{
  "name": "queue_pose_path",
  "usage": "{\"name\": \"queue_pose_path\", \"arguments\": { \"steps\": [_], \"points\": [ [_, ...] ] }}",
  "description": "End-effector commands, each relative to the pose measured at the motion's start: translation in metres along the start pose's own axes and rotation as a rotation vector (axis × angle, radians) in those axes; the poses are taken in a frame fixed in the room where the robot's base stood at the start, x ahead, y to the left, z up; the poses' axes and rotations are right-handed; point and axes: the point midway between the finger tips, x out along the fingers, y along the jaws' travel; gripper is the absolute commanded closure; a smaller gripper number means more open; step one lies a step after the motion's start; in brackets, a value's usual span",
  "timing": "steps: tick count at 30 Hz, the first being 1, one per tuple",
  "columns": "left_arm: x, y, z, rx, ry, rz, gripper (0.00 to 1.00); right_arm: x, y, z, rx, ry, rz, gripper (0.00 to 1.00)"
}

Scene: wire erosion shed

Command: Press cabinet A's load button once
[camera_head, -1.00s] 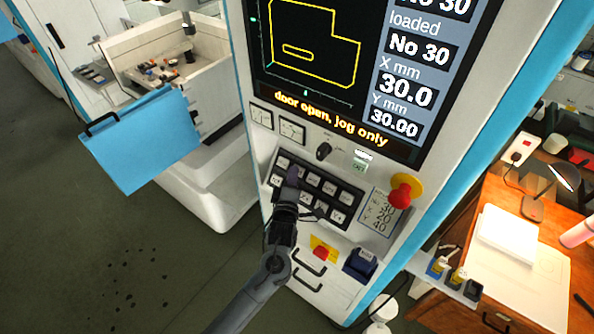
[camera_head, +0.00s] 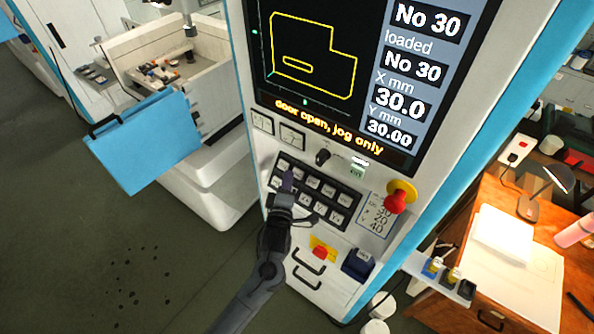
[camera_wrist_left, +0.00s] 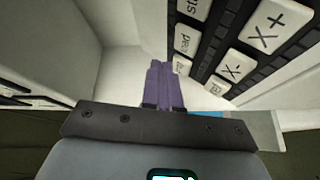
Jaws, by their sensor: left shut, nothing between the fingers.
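The white cabinet (camera_head: 262,148) fills the middle of the head view; no letter A is readable on it. Its black keypad (camera_head: 352,194) has two rows of pale keys. My left gripper (camera_head: 288,178) is shut and empty, with its purple fingertips in front of the keypad's left part. In the left wrist view the shut fingers (camera_wrist_left: 165,85) are beside a key reading "oad", seemingly the load button (camera_wrist_left: 184,40). Its first letter is cut off. I cannot tell whether the fingertips touch a key. My right gripper is not in view.
The screen (camera_head: 310,55) reads "No 30 loaded" and "door open, jog only". A red mushroom button (camera_head: 396,201) is right of the keypad, and a smaller red button (camera_head: 320,252) below. An open blue door (camera_head: 145,142) stands left; a wooden desk (camera_head: 480,250) is right.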

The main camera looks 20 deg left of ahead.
Motion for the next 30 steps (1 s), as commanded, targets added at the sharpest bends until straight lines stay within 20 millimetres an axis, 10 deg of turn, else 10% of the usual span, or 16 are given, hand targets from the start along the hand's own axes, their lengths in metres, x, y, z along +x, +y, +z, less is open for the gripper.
{"name": "queue_pose_path", "arguments": {
  "steps": [30],
  "points": [
    [-0.023,0.017,-0.017,0.001,0.0,0.0,1.0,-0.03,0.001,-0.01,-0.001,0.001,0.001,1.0]
  ]
}}
